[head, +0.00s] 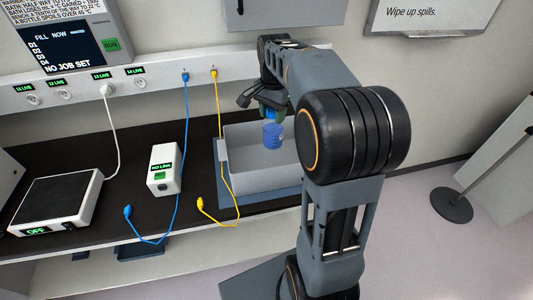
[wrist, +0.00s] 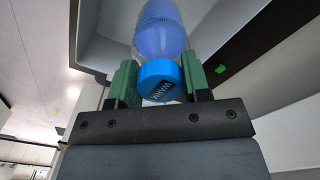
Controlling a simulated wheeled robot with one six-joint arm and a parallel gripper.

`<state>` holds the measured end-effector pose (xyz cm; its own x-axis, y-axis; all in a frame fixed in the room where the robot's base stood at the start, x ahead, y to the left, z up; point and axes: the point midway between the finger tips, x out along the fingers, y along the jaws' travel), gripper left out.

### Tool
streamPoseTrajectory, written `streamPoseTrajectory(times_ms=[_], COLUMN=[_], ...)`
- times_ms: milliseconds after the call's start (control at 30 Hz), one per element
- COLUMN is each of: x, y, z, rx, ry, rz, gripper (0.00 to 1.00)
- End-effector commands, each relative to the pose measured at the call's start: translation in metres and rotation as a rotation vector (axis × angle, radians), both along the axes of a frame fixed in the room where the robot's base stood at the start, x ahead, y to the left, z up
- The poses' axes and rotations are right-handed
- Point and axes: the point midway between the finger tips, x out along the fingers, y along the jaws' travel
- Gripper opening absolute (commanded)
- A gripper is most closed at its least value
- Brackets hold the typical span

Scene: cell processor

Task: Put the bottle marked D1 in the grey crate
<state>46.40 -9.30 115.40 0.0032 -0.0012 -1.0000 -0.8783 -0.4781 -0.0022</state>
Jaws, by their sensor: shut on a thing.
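My gripper (wrist: 160,85) is shut on the blue cap of a clear bottle with blue contents (wrist: 160,35). The bottle's cap carries lettering that seems to read WARM; no D1 mark is legible. The bottle also shows in the head view (head: 273,136), hanging below my gripper (head: 272,113) over a pale grey open-topped box (head: 235,183) on the dark bench. I cannot tell whether the bottle touches the box's floor, or whether this box is the grey crate.
A white device marked NO LINK (head: 163,169) and a scale-like device marked OFF (head: 56,199) stand on the bench (head: 105,215). Blue (head: 186,120) and yellow (head: 219,120) cables hang from the wall strip near the box. A screen (head: 62,45) reads NO JOB SET.

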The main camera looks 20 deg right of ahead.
Motion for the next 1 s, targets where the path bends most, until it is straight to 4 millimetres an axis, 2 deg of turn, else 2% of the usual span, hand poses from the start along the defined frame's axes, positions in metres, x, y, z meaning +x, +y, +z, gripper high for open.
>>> streamPoseTrajectory(times_ms=[100,300,467,733,1000], x=[-0.001,-0.001,0.000,0.000,0.000], y=[-0.002,-0.002,-0.002,-0.001,0.000], z=[-0.025,-0.053,-0.064,-0.095,-0.101], rx=[0.001,0.001,0.000,0.001,0.000], ry=[0.004,0.003,0.001,0.003,0.000], rz=[-0.004,-0.005,-0.003,-0.001,0.000], gripper=[0.00,0.00,0.00,0.00,0.00])
